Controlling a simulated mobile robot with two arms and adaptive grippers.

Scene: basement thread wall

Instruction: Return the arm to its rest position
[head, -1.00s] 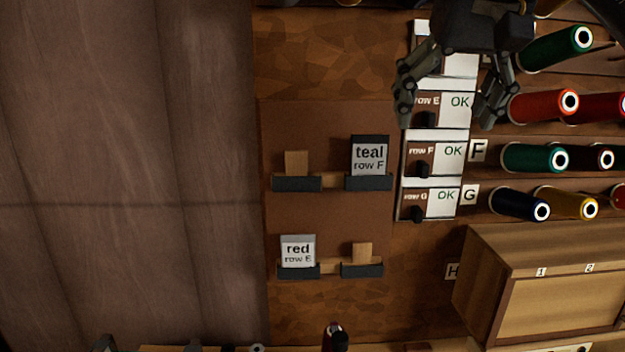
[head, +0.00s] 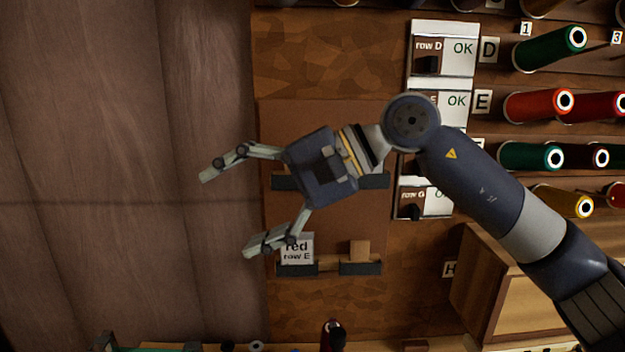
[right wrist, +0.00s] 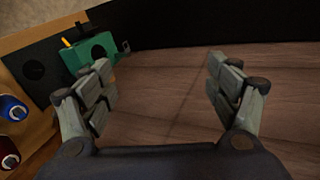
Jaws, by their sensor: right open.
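My right gripper (head: 226,212) is open and empty in the head view. It points left, in front of the brown card board (head: 330,118) and the wooden wall panel (head: 130,120). My right arm (head: 480,185) comes in from the lower right and covers part of the board and switch column. In the right wrist view the two fingers (right wrist: 160,85) stand wide apart with nothing between them. My left gripper is not in view.
A wooden drawer box (head: 475,285) is lower right. A green object (right wrist: 90,58) shows in the right wrist view.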

